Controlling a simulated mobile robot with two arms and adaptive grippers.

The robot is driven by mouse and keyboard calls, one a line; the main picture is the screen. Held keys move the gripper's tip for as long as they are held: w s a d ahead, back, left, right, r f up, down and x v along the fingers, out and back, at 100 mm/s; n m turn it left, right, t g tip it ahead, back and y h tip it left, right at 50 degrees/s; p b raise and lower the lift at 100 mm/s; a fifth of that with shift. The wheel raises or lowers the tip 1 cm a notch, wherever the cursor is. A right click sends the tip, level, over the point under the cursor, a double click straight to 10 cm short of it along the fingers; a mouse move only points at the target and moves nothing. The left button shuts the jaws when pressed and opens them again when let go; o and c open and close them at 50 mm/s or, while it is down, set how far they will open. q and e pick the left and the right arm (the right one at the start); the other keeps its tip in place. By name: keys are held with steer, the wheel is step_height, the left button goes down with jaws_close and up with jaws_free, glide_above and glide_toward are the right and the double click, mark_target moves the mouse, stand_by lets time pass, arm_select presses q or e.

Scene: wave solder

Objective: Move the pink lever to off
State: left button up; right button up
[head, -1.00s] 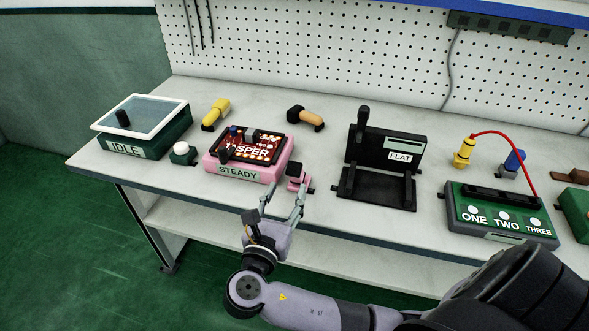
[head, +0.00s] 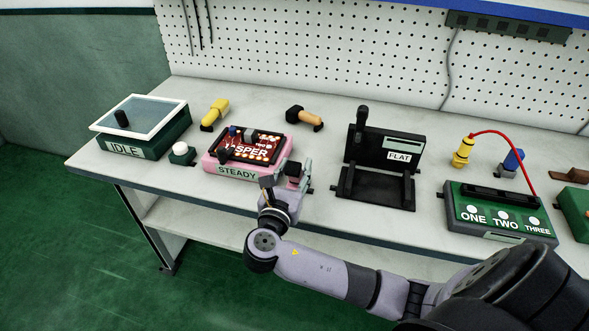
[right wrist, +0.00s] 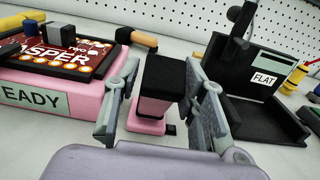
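The pink lever (right wrist: 154,108) is a pink block with a black top. It stands at the right end of the pink STEADY box (right wrist: 82,112), near the table's front edge. In the head view, the lever's dark top (head: 293,168) shows above my right gripper (head: 287,179), which hides most of its lower part. In the right wrist view, my right gripper (right wrist: 163,88) is open, with one finger on each side of the lever. Gaps show between the fingers and the lever. My left gripper is not in view.
The pink box carries a dark red board (head: 250,146) with parts on it. A black press marked FLAT (head: 385,160) stands to the right. An orange-handled tool (head: 305,117) lies behind. A green IDLE box (head: 150,140) and a white button (head: 181,149) are at the left.

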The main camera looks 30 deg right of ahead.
jaws_close()
stand_by(0.6)
